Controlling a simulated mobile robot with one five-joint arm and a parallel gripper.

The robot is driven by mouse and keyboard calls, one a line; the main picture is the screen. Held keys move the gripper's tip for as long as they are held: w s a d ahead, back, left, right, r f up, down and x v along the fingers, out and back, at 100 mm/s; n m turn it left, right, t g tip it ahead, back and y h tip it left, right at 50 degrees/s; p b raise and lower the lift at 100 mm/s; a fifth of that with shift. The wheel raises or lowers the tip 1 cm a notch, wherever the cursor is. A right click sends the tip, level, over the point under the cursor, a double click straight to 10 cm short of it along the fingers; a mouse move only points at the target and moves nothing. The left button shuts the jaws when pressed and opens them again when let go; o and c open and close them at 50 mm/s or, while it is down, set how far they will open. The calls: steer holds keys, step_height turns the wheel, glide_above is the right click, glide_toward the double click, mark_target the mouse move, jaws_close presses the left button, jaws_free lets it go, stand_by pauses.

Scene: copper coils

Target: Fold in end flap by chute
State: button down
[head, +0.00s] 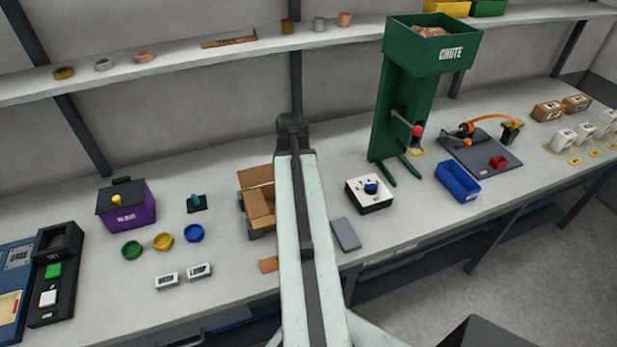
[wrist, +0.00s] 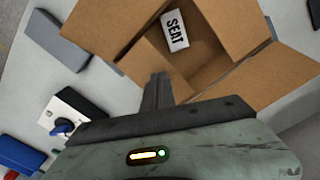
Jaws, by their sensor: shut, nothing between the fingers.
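The open cardboard box (head: 262,205) stands on the bench, its right part hidden behind my arm in the head view. One flap (wrist: 115,22) spreads out to the left, on the chute side, and another flap (wrist: 275,75) to the right; both stand open. My gripper (wrist: 158,78) is shut and empty, its fingertips over the box's near left corner in the picture; contact cannot be told. The green chute (head: 400,100) stands right of my arm.
A white box with a blue knob (head: 370,193) and a grey block (head: 345,234) lie right of my arm. A blue bin (head: 458,182) is farther right.

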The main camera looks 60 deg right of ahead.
step_height(320, 180, up, 10)
steer(key=p, duration=1)
steer(key=w+a+f+n+b, duration=0.2)
steer(key=w+a+n, duration=0.1)
steer(key=w+a, duration=0.65)
steer(key=w+a+f+n+b, duration=0.2)
steer(key=w+a, duration=0.4)
steer(key=a, duration=0.6)
steer(key=a+f+n+b, duration=0.1)
steer(key=a+n, duration=0.3)
steer(key=a, duration=0.7)
steer(key=w+a+f+n+b, duration=0.1)
steer(key=a+n, duration=0.3)
steer(key=a, duration=0.6)
steer(key=shift+w+a+f+b, duration=0.2)
steer(key=shift+a+f+b, duration=0.15)
steer(key=shift+a+b, duration=0.05)
